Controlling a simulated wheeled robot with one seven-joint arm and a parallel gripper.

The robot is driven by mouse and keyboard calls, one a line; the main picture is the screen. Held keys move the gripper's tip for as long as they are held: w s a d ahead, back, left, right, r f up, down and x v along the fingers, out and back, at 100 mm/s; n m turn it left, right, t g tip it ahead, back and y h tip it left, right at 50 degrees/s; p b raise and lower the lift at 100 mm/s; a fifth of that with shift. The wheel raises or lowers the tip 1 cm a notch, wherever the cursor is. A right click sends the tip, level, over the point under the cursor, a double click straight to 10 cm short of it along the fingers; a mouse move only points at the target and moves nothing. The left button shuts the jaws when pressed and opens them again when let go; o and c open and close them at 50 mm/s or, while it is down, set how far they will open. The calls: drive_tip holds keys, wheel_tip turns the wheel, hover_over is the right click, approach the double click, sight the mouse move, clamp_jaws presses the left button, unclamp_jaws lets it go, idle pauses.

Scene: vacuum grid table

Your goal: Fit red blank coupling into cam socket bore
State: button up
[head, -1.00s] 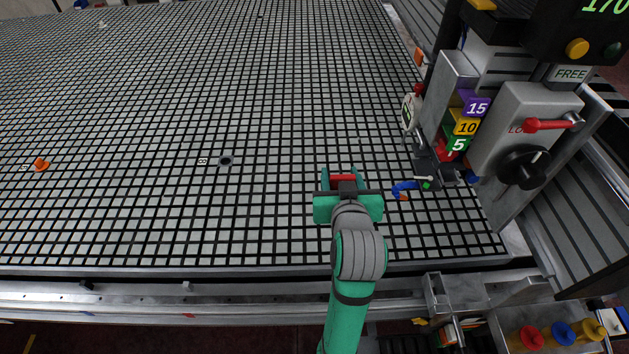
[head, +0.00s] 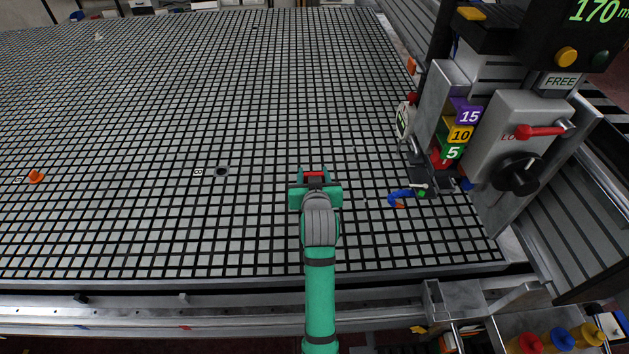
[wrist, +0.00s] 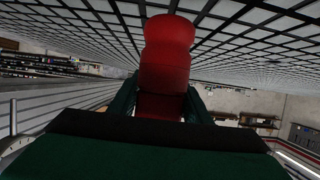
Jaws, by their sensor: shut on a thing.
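My gripper (head: 314,174) is shut on the red blank coupling (head: 314,175) and holds it over the grid table, right of the middle. In the wrist view the red coupling (wrist: 166,65) sits between the two green fingers, with its rounded, waisted end sticking out past them. A dark round bore (head: 221,172) with a small white label beside it lies in the grid, to the left of my gripper. I cannot tell for sure that this bore is the cam socket. The height of the coupling above the grid is hard to tell.
An orange piece (head: 36,177) sits far left on the grid table (head: 130,230). To the right stand a blue hooked tool (head: 400,196), coloured blocks marked 15, 10 and 5 (head: 460,135), and a grey machine with a black knob (head: 516,172). The grid between gripper and bore is clear.

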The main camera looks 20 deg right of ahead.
drive_tip(key=shift+s+d+f, duration=0.1)
drive_tip(key=shift+f, duration=1.2)
drive_tip(key=shift+f, duration=0.1)
drive_tip(key=o, duration=1.3)
drive_tip(key=shift+f, duration=0.1)
drive_tip(key=shift+r, duration=0.2)
drive_tip(key=v, duration=1.2)
